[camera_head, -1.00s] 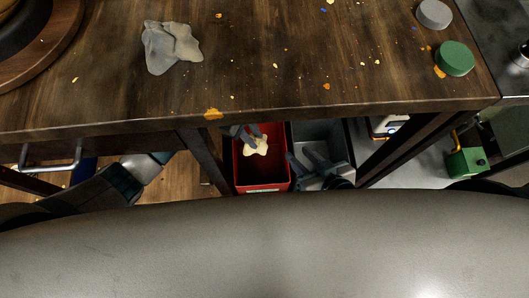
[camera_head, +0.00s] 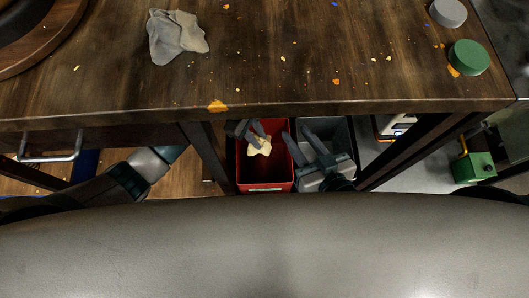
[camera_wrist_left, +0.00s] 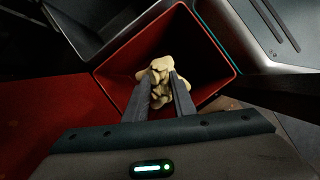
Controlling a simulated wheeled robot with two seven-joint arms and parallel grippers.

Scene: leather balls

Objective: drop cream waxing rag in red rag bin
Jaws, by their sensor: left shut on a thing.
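The cream waxing rag (camera_head: 259,148) is a small crumpled cloth over the red rag bin (camera_head: 264,184). My left gripper (camera_head: 260,138) is shut on it. In the left wrist view the rag (camera_wrist_left: 159,70) bulges between and beyond the fingertips (camera_wrist_left: 161,84), with the open red bin (camera_wrist_left: 212,48) behind it. The rag appears to be at or within the bin's opening; its exact height is unclear. My right gripper (camera_head: 297,131) is open and empty over the grey bin, close to the red bin's right side.
A dark grey bin (camera_head: 344,134) stands right of the red one. The wooden bench (camera_head: 290,60) overhangs both bins' far side. On it lie a grey rag (camera_head: 178,37), a green round thing (camera_head: 468,57) and a grey one (camera_head: 448,12). A table leg (camera_head: 207,160) stands left of the red bin.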

